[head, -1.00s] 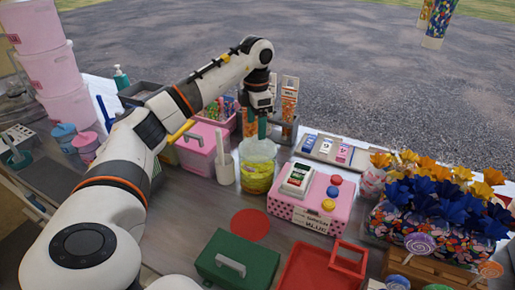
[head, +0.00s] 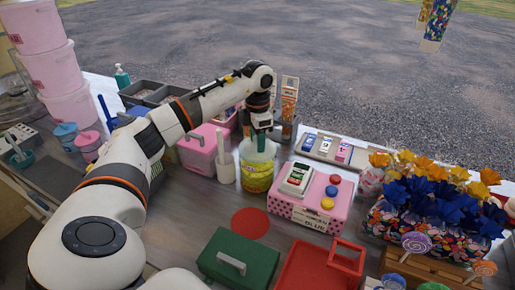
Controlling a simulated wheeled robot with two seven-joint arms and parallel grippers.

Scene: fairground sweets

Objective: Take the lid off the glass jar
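The glass jar (head: 257,177) stands upright on the counter near the middle of the head view, with a yellow label and a pale see-through upper part. I cannot make out the lid clearly at the jar's top. My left gripper (head: 260,143) points down right over the jar's top, its green fingertips at or just above the lid area. Whether the fingers are closed on the lid or only around it cannot be told. My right gripper is not in view.
A pink box (head: 199,150) and a white container (head: 225,168) stand left of the jar. A pink dotted box with buttons (head: 308,212) stands to its right. A flat red disc (head: 250,223) lies in front, before a green box (head: 238,259) and a red tray (head: 317,268).

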